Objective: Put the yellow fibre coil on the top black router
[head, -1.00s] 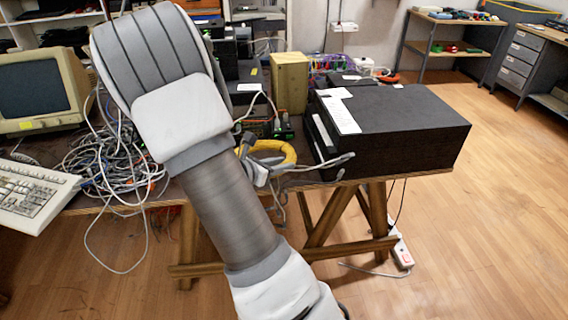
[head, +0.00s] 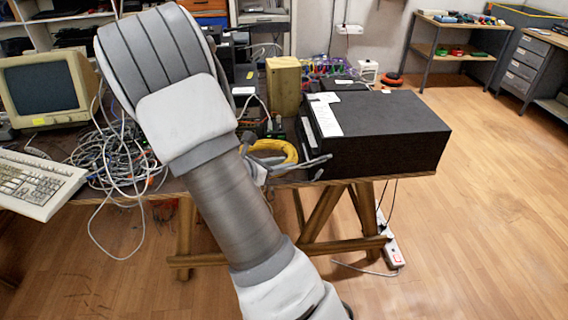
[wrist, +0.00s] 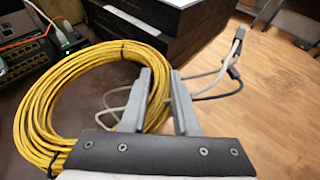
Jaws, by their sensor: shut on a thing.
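The yellow fibre coil (wrist: 60,95) is a thick ring of cable with black ties, filling the left of the wrist view. In the head view the coil (head: 284,150) is partly hidden behind my arm, near the table's front edge. My gripper (wrist: 163,90) is shut on the right side of the coil, with strands between its fingers. In the head view my gripper is mostly hidden by my arm. A large black box (head: 390,140) with white papers on top stands right of the coil; a stack of black units (wrist: 180,25) shows there in the wrist view.
Grey cables with plugs (wrist: 225,70) hang beside my gripper. Tangled cables (head: 115,150), a keyboard (head: 35,182) and an old monitor (head: 45,88) occupy the table's left. A wooden box (head: 283,85) stands behind the coil. Floor to the right is open.

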